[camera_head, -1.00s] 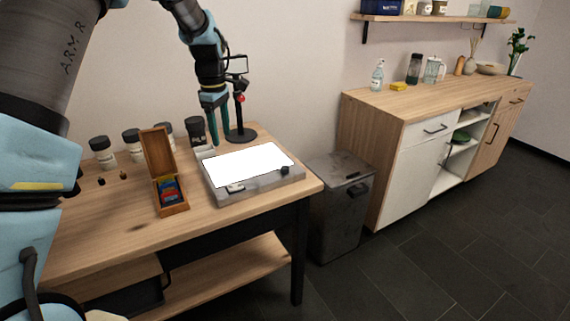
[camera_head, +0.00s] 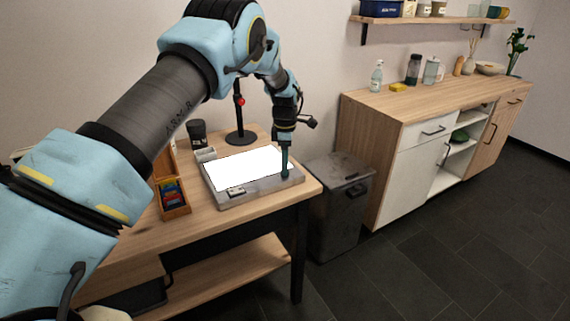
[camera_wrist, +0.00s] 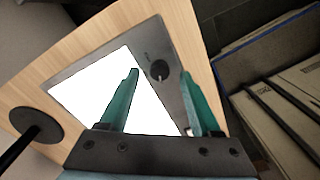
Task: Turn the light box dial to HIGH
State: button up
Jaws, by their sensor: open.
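The light box (camera_head: 231,198) lies on the wooden table, a grey case with a bright white panel. Its dark round dial (camera_wrist: 159,70) sits on the grey border near one corner in the wrist view. In the head view my gripper hides the dial. My gripper (camera_head: 285,174) points down over the right side of the light box. In the wrist view my gripper (camera_wrist: 160,72) is open, with its two teal fingers apart and the dial between and beyond their tips. I cannot tell how high the fingertips are above the dial. The marks by the dial are too small to read.
A black stand (camera_head: 241,137) rises behind the light box. A grey bin (camera_head: 335,215) and a cabinet (camera_head: 392,150) stand right of the table.

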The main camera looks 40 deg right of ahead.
jog(key=shift+f, duration=1.05)
grip_shut()
